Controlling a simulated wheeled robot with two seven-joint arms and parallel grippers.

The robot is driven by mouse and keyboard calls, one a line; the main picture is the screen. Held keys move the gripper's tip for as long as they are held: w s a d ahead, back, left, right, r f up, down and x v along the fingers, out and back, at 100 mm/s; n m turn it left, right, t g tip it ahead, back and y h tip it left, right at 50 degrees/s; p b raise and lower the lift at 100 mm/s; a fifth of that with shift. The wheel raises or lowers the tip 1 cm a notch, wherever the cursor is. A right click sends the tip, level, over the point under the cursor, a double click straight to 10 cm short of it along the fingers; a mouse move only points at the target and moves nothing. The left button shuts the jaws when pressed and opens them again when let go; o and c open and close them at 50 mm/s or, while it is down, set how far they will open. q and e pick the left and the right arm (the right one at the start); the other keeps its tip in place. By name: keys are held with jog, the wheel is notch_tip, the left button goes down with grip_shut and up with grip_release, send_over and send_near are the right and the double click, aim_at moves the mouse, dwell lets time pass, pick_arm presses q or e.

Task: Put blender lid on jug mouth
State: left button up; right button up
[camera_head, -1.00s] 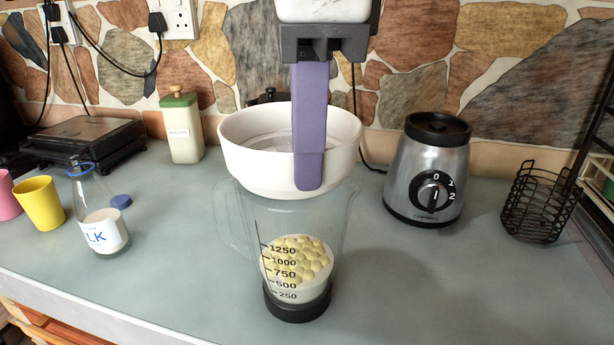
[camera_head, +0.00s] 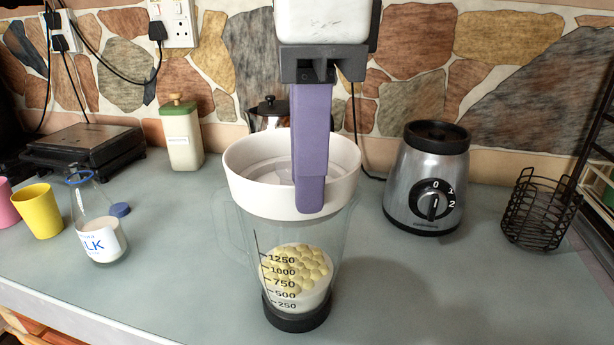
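The blender jug (camera_head: 297,318) stands upright on the counter in the middle. It is clear, with a black base, volume marks, and pale yellow round pieces in white contents. The blender lid (camera_head: 256,194), a wide white ring-shaped piece, is right over the jug's mouth and overlaps its top in the picture. I cannot tell whether it touches the rim. My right gripper (camera_head: 310,194) comes down from above. Its purple fingers line up one behind the other, with the front one against the lid's near wall; it is shut on the lid. The jug's mouth is hidden behind the lid. My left gripper is not in view.
The silver blender base (camera_head: 422,190) stands right of the jug, with a black wire basket (camera_head: 538,210) farther right. A milk bottle (camera_head: 98,228), blue cap (camera_head: 120,210) and yellow cup (camera_head: 40,212) are at left. A container (camera_head: 182,138) and metal pot stand behind. The front-right counter is clear.

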notch_tip(320, 180, up, 10)
jog(key=s+p, duration=0.1)
jog(key=p, duration=0.1)
